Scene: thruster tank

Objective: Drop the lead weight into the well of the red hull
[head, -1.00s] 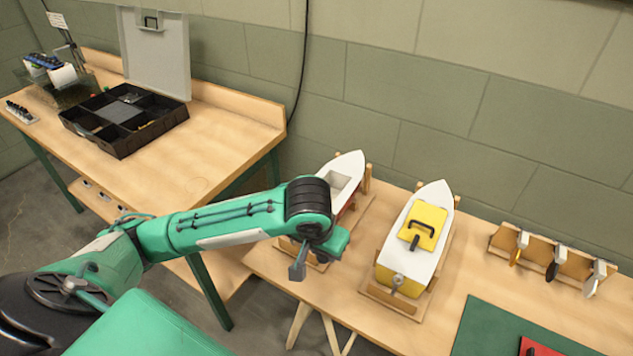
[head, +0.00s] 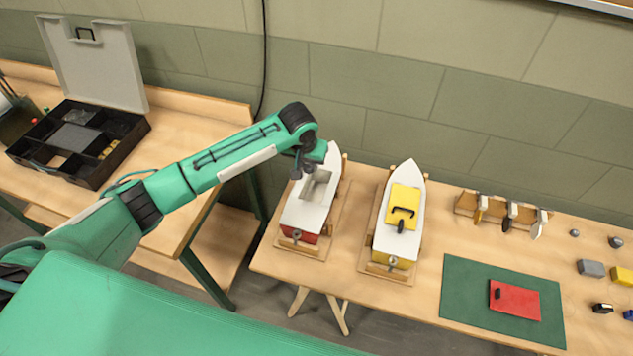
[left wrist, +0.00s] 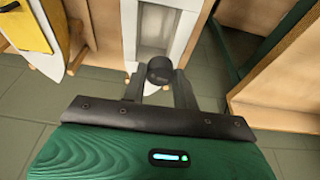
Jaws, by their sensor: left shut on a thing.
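The red hull (head: 307,236) sits on a wooden cradle, with a white deck and an open rectangular well (head: 319,185). My left gripper (head: 304,168) is over the deck, close to the well in the head view. In the left wrist view, my left gripper (left wrist: 159,76) is shut on a dark round lead weight (left wrist: 159,69). The well (left wrist: 155,25) shows there just beyond the weight. The weight cannot be made out in the head view. My right gripper is not in view.
A yellow hull (head: 393,252) with a yellow hatch stands to the right. A red hatch (head: 520,302) lies on a green mat (head: 460,290). A rack (head: 466,203) and small blocks are farther right. A black case (head: 110,165) stands open on the left bench.

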